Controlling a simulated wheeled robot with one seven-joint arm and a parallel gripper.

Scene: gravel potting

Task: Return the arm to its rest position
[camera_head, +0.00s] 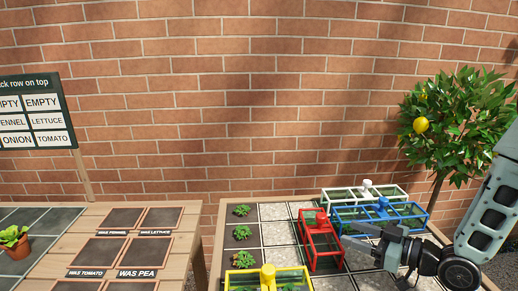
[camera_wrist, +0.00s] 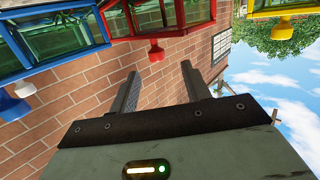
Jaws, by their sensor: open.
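My gripper (camera_head: 348,236) is at the right of the head view, above the wooden bed (camera_head: 211,247), with its fingers pointing left near the red-framed cover (camera_head: 313,250). In the wrist view my gripper (camera_wrist: 160,72) has its two fingers apart, with only brick wall between them. My arm comes in from the right edge. The red cover also shows in the wrist view (camera_wrist: 118,22), its knob close to the fingertips in the picture; they look apart.
Blue (camera_head: 427,222), white (camera_head: 332,194) and yellow (camera_head: 268,278) covers stand on the bed, with small plants at its left. A lemon tree (camera_head: 455,120) is behind my arm. A label table (camera_head: 100,220) and sign (camera_head: 38,112) are left. A brick wall closes the back.

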